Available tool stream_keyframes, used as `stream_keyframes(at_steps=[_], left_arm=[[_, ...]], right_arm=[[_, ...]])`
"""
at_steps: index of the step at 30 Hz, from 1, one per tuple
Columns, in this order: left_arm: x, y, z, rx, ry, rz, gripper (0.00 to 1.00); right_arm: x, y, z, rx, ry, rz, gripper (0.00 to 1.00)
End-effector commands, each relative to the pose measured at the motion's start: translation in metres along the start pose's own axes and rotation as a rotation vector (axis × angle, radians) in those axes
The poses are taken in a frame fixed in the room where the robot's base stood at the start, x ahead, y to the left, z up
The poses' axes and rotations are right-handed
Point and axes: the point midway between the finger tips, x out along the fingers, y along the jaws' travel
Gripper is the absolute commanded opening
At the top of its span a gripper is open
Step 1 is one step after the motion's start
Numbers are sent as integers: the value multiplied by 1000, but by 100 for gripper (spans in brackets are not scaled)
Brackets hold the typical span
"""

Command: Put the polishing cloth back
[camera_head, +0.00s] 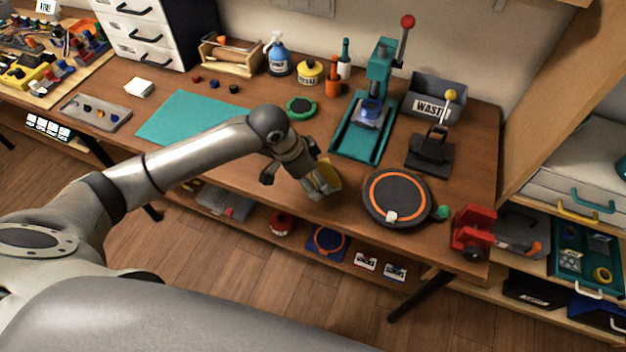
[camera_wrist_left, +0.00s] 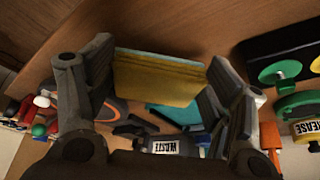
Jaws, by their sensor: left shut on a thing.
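The polishing cloth (camera_head: 330,172) is a yellow folded piece, held over the front part of the wooden bench. My left gripper (camera_head: 316,187) is shut on it. In the left wrist view the cloth (camera_wrist_left: 155,82) spans the space between the two dark fingers of my left gripper (camera_wrist_left: 160,72). Parts of the cloth are hidden by the fingers in the head view. My right gripper is not in view.
The round turntable (camera_head: 398,197) with an orange ring stands right of the gripper. A teal press (camera_head: 365,140), a WASTE bin (camera_head: 445,92) and a black stand (camera_head: 430,155) are behind. A teal mat (camera_head: 180,117) lies left. A shelf (camera_head: 345,262) below holds several items.

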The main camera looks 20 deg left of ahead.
Motion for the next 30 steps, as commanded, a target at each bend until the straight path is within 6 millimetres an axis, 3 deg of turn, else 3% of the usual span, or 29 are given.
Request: stream_keyframes(at_steps=[6, 18, 19, 23, 30], left_arm=[[24, 1, 11, -1, -2, 1, 53], [30, 0, 13, 0, 0, 0, 53], [29, 0, 13, 0, 1, -1, 79], [29, 0, 13, 0, 0, -1, 96], [29, 0, 13, 0, 0, -1, 97]], right_arm=[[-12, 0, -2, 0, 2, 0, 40], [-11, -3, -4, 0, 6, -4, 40], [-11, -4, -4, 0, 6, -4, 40], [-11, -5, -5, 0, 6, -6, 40], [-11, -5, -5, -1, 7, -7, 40]])
